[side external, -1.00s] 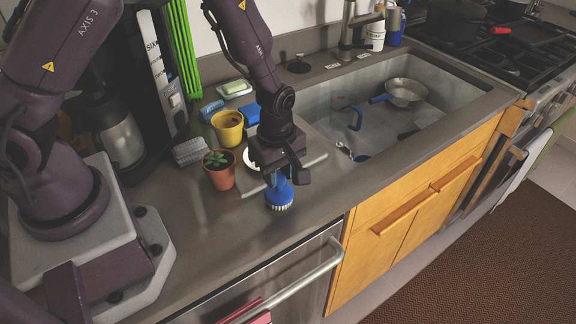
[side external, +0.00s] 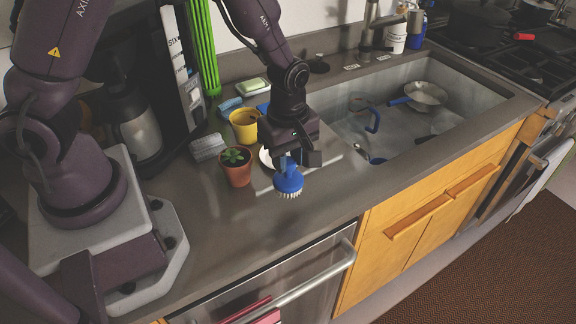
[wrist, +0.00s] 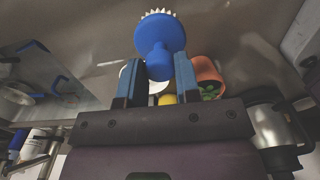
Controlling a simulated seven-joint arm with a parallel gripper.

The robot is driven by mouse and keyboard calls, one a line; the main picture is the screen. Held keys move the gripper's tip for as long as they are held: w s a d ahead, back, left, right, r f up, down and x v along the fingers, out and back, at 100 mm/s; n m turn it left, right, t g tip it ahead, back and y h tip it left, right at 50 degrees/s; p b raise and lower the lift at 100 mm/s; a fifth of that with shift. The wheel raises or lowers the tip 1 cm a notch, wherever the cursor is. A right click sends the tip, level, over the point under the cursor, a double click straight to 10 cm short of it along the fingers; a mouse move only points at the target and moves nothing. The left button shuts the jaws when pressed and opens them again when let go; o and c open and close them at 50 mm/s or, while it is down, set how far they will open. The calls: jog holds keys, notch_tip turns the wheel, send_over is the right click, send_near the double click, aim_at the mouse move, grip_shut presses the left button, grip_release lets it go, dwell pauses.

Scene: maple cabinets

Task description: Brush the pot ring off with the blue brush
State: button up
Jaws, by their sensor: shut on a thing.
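The blue brush (side external: 288,183) has a round blue head with pale bristles. My gripper (side external: 287,163) is shut on its handle. In the wrist view, the brush (wrist: 160,35) sits between the two blue-grey fingers of the gripper (wrist: 160,68), bristles pointing away from it. In the side external view the bristles face down over the counter (side external: 265,225), right of the potted plant. I cannot tell whether they touch it. I cannot clearly make out a pot ring; a faint dark smudge shows on the counter in the wrist view.
A terracotta plant pot (side external: 237,172) and a yellow pot (side external: 244,127) stand left of my gripper. A white round thing (side external: 266,158) is partly hidden behind it. The sink (side external: 400,118) with a pan (side external: 427,95) lies right. The front counter is clear.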

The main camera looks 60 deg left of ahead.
jog(key=shift+r, duration=0.8)
jog(key=shift+r, duration=0.1)
jog(key=shift+r, duration=1.4)
